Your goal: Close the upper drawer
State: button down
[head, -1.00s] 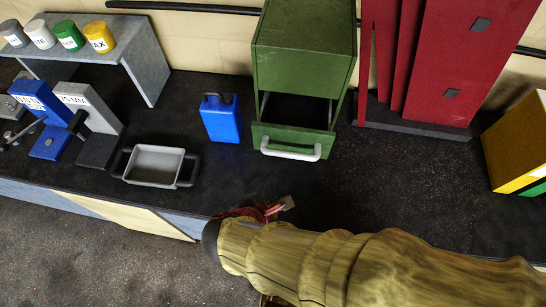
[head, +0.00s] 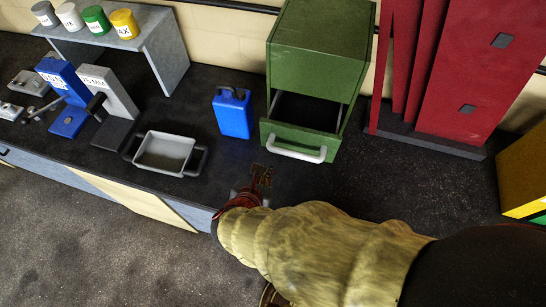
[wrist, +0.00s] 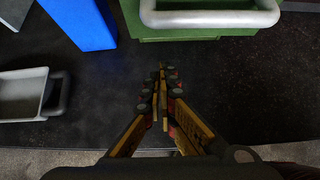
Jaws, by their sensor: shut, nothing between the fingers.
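The green cabinet (head: 312,75) stands on the dark bench top. One of its drawers (head: 295,141) is pulled out, showing a dark interior that looks empty, with a pale grey handle (head: 297,153) across its front. Whether another drawer lies below cannot be told. In the wrist view the handle (wrist: 210,18) crosses the top edge, with the green drawer front (wrist: 190,33) behind it. My gripper (wrist: 162,75) is shut and empty, below the handle and slightly left of its middle, apart from it. In the head view my gripper (head: 262,176) is in front of the drawer, partly hidden by my arm.
A blue can (head: 232,113) stands left of the drawer, also near in the wrist view (wrist: 82,22). A grey tray (head: 165,153) lies further left, near the bench edge. Red panels (head: 455,75) stand to the right. The bench right of the drawer is clear.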

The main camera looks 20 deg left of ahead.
aim_at(305, 118)
jog(key=w+f, duration=0.3)
jog(key=w, duration=0.4)
jog(key=shift+w+a, duration=0.15)
jog(key=shift+a, duration=0.25)
jog(key=w, duration=0.4)
jog(key=w+a+b, duration=0.1)
jog(key=w, duration=0.3)
jog(key=w+b, duration=0.1)
jog(key=w, duration=0.4)
jog(key=shift+a, duration=0.2)
jog(key=shift+r, duration=0.15)
jog(key=shift+s, duration=0.1)
